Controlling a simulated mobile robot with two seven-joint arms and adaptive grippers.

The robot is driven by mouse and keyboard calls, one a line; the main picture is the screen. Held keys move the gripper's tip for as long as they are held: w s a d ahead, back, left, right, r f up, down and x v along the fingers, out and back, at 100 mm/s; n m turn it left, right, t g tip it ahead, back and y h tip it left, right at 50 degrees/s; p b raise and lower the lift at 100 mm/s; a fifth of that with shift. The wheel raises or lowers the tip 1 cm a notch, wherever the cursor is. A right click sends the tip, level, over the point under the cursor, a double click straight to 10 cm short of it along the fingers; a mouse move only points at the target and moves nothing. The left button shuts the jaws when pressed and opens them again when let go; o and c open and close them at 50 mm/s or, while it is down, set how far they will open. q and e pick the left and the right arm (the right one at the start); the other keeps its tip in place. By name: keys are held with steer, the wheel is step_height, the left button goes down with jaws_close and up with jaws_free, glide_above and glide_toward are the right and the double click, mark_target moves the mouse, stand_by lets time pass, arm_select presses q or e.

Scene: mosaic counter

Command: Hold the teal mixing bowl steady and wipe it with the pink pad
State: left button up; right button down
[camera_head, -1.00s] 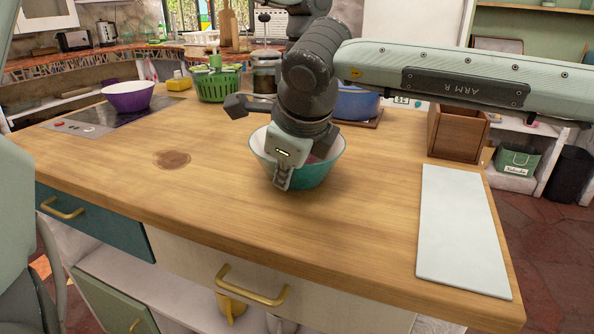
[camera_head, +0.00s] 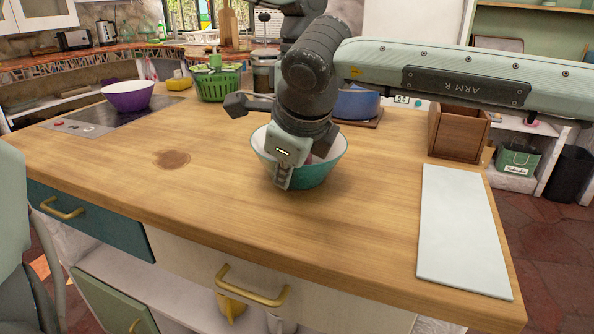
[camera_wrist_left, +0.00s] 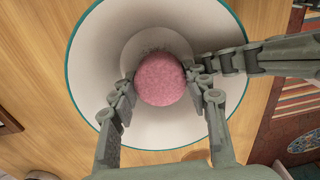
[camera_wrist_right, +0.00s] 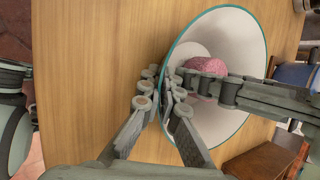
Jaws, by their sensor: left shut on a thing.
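The teal mixing bowl (camera_head: 308,176), teal outside and white inside, stands upright on the wooden counter. My right gripper (camera_wrist_right: 164,88) is shut on its rim; in the head view one finger (camera_head: 283,178) shows outside the near wall. The round pink pad (camera_wrist_left: 160,80) is inside the bowl. My left gripper (camera_wrist_left: 160,84) is shut on the pad, one finger on each side. Dark specks (camera_wrist_left: 153,50) show on the bowl's inner bottom beside the pad. In the right wrist view the pad (camera_wrist_right: 207,67) is partly covered by fingers. In the head view my right arm hides much of the bowl's inside.
A white board (camera_head: 462,230) lies at the right of the counter, with a wooden box (camera_head: 458,134) behind it. A blue pot (camera_head: 357,103), green basket (camera_head: 218,86) and purple bowl (camera_head: 128,97) stand farther back. The counter left of the teal bowl is clear around a brown stain (camera_head: 172,159).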

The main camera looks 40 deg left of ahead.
arm_select(q)
steer(key=shift+w+d+f, duration=0.1)
steer(key=shift+w+d, duration=0.15)
steer(key=shift+d, duration=0.15)
steer(key=shift+w+f, duration=0.1)
steer(key=shift+w, duration=0.35)
steer(key=shift+w+a, duration=0.2)
steer(key=shift+w, duration=0.05)
steer(key=shift+w+a, duration=0.15)
steer(key=shift+a, duration=0.35)
steer(key=shift+s+a, duration=0.2)
steer(key=shift+a, duration=0.2)
steer(key=shift+s, duration=0.2)
